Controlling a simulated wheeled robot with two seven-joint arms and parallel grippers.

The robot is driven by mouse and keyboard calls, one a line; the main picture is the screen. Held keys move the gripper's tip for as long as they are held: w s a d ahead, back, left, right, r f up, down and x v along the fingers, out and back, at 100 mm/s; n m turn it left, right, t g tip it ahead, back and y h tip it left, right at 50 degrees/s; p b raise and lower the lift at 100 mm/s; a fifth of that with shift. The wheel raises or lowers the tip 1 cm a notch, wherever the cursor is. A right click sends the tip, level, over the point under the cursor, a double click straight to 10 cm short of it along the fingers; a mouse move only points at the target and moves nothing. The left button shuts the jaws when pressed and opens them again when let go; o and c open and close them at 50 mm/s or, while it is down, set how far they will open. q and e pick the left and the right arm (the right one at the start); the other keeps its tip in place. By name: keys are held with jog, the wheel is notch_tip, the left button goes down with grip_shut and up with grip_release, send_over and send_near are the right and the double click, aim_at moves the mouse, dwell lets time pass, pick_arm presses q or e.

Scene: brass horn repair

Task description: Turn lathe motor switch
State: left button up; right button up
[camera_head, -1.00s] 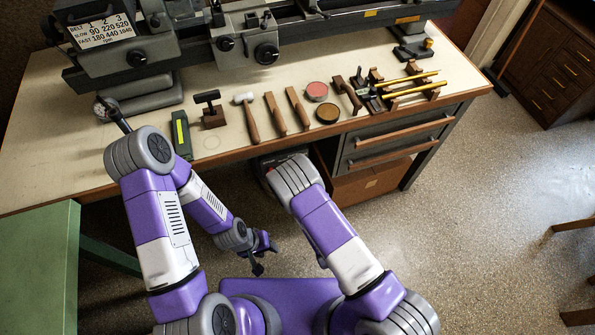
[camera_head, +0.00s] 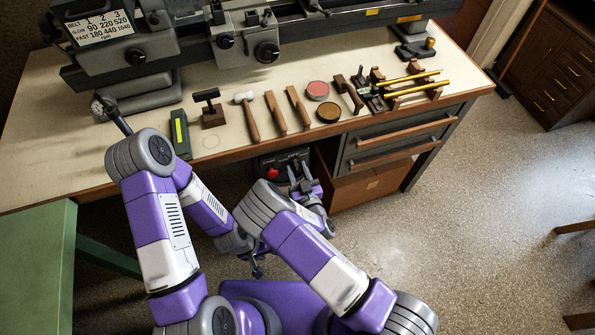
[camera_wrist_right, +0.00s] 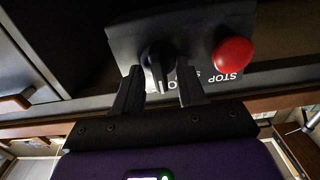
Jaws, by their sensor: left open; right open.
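The lathe's switch panel (camera_head: 285,160) hangs under the front edge of the bench. It carries a black rotary switch knob (camera_wrist_right: 157,62) with a pale pointer line, and a red stop button (camera_wrist_right: 232,60) to its right in the right wrist view. My right gripper (camera_head: 303,178) is open in front of the panel. In the right wrist view its fingers (camera_wrist_right: 161,78) stand on either side of the knob, with gaps visible; contact cannot be told. My left gripper (camera_head: 257,263) is open and empty, low near my base, partly hidden behind my right arm.
The lathe (camera_head: 170,50) stands on the bench (camera_head: 60,130). A mallet (camera_head: 248,115), files and tins lie along its front edge. A drawer unit (camera_head: 400,140) is right of the panel. Open floor (camera_head: 460,230) lies at right.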

grip_shut()
jog(key=shift+n, duration=0.4)
jog(key=n+b, duration=0.1)
jog(key=n, duration=0.2)
jog(key=shift+a+n, duration=0.1)
jog(key=shift+n, duration=0.2)
jog(key=shift+s+a+f+n+b, duration=0.1)
jog(key=shift+n+b, duration=0.3)
jog(key=shift+n, duration=1.3)
grip_release()
